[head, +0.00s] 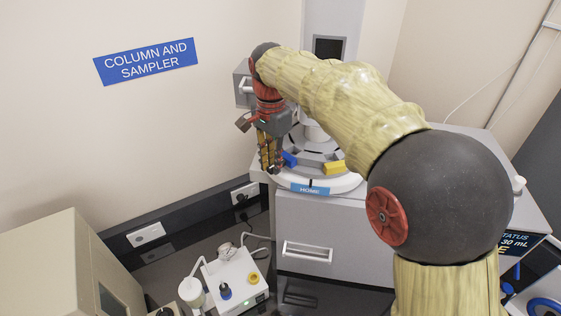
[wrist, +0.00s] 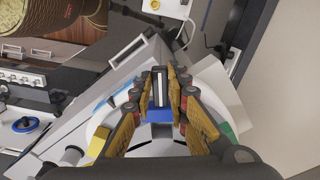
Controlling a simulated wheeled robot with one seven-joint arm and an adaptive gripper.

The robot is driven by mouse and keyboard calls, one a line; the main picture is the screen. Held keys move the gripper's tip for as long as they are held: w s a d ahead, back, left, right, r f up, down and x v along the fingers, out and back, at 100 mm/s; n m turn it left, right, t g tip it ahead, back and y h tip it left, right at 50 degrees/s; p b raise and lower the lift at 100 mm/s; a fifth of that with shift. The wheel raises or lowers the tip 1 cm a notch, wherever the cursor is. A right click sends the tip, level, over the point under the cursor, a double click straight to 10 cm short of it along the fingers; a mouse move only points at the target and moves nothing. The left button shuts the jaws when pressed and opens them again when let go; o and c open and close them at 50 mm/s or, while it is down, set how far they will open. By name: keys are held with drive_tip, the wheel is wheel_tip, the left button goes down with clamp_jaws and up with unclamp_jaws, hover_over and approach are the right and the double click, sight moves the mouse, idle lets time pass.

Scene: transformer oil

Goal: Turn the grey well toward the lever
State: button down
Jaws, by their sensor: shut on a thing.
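My gripper (head: 271,168) reaches down onto the left side of the round white turntable (head: 345,184). In the wrist view my gripper (wrist: 160,77) has its fingers closed around a dark upright piece (wrist: 158,88) with a pale face and blue near its base. A blue block (head: 289,159) and a yellow block (head: 333,168) sit on the turntable. The wrist view also shows the yellow block (wrist: 98,141) and a green piece (wrist: 226,131). Grey parts lie between the coloured blocks, but I cannot tell which is the grey well. I cannot make out the lever for certain.
A blue HOME label (head: 310,190) is on the turntable's front. Below is a grey cabinet with a drawer handle (head: 307,251). A white device (head: 235,279) stands at the lower left, a beige machine (head: 55,262) farther left. The wall is close behind my gripper.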

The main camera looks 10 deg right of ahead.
drive_tip(key=shift+w+a+m, duration=0.2)
drive_tip(key=shift+w+m, duration=0.1)
drive_tip(key=shift+w, duration=0.05)
idle(0.4)
drive_tip(key=c, duration=1.7)
unclamp_jaws()
drive_tip(key=shift+r, duration=0.1)
drive_tip(key=shift+w+r, duration=0.1)
drive_tip(key=shift+r, duration=5.8)
drive_tip(key=shift+c, duration=0.6)
